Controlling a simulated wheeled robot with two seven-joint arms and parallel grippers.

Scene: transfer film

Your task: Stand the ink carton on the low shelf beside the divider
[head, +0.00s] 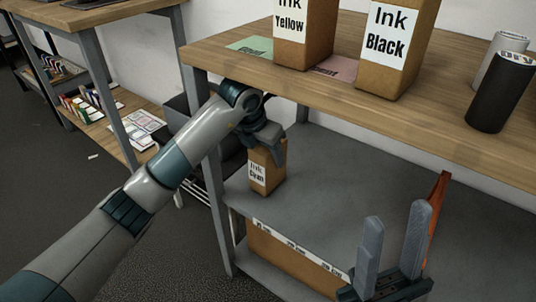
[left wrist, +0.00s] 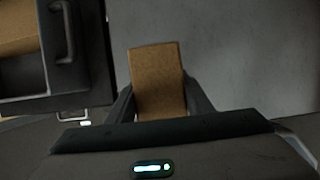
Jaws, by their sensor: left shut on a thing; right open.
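My left gripper (head: 270,148) is shut on the brown ink carton (head: 266,172), whose white label seems to read "Ink Cyan". The carton is upright over the left part of the grey low shelf (head: 325,185), near the table leg. I cannot tell whether its base touches the shelf. In the left wrist view the carton (left wrist: 157,80) sits between the two fingers. An orange upright panel (head: 438,205), probably the divider, stands at the right, apart from the carton. My right gripper (head: 397,222) is open and empty in front of this panel, partly hiding it.
Above the shelf, the wooden tabletop (head: 450,125) holds the Ink Yellow carton (head: 303,35), Ink Black carton (head: 395,50), green and pink cards, and dark and grey cylinders. A labelled cardboard box (head: 290,262) sits below. The shelf is bare between carton and panel.

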